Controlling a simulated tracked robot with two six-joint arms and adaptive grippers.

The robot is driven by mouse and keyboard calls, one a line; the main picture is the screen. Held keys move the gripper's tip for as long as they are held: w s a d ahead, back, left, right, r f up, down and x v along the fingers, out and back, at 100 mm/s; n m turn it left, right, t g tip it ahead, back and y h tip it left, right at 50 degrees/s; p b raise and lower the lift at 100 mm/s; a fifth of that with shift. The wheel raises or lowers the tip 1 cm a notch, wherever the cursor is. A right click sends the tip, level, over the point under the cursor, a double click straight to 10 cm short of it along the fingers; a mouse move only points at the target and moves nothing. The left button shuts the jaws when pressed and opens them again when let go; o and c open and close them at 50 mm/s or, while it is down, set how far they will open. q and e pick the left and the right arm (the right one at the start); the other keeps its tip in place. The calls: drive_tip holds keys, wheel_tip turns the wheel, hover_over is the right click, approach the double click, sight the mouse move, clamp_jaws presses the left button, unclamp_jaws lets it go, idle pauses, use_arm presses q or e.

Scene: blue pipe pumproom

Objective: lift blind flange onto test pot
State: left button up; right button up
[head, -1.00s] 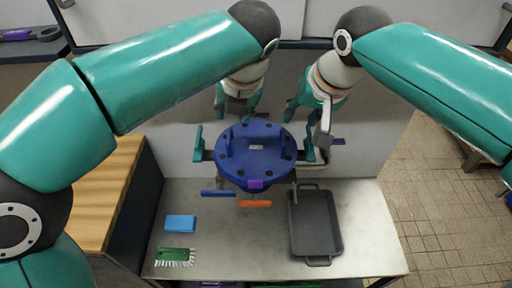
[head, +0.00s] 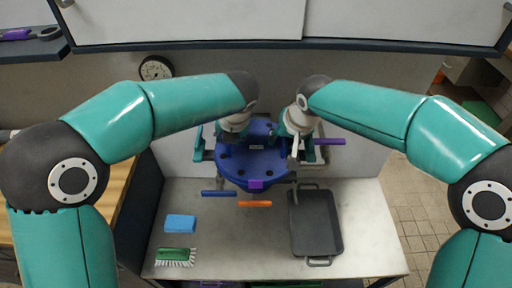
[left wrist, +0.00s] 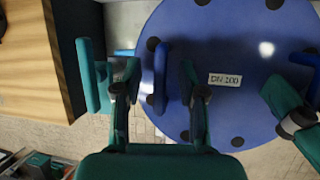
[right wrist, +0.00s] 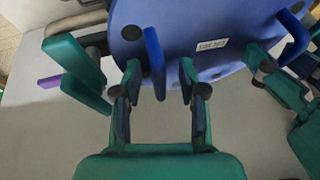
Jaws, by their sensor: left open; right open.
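The blind flange (head: 238,172) is a blue disc with dark bolt holes, a pale label and two upright blue handles. It lies level above the back of the bench; the test pot is not clearly visible beneath it. My left gripper (head: 234,137) is open, with the left handle (left wrist: 161,72) between its fingers in the left wrist view. My right gripper (head: 286,140) is open, with the other handle (right wrist: 154,60) between its fingers in the right wrist view. Whether the fingers touch the handles I cannot tell.
Teal upright pieces (left wrist: 90,75) stand close beside the flange. A purple bar (head: 330,141) sticks out right. On the bench lie a grey tray (head: 316,225), a blue sponge (head: 180,223), a green brush (head: 175,256), and blue (head: 218,193) and orange (head: 255,204) bars.

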use_arm(q)
drive_tip(key=shift+c, duration=0.3)
use_arm(e)
drive_tip(key=shift+c, duration=0.3)
use_arm(q)
clamp_jaws()
use_arm(e)
clamp_jaws()
use_arm(q)
drive_tip(key=shift+w+r, duration=0.1)
drive_tip(key=shift+r, duration=0.05)
use_arm(e)
drive_tip(key=shift+w+r, duration=0.1)
drive_tip(key=shift+r, duration=0.1)
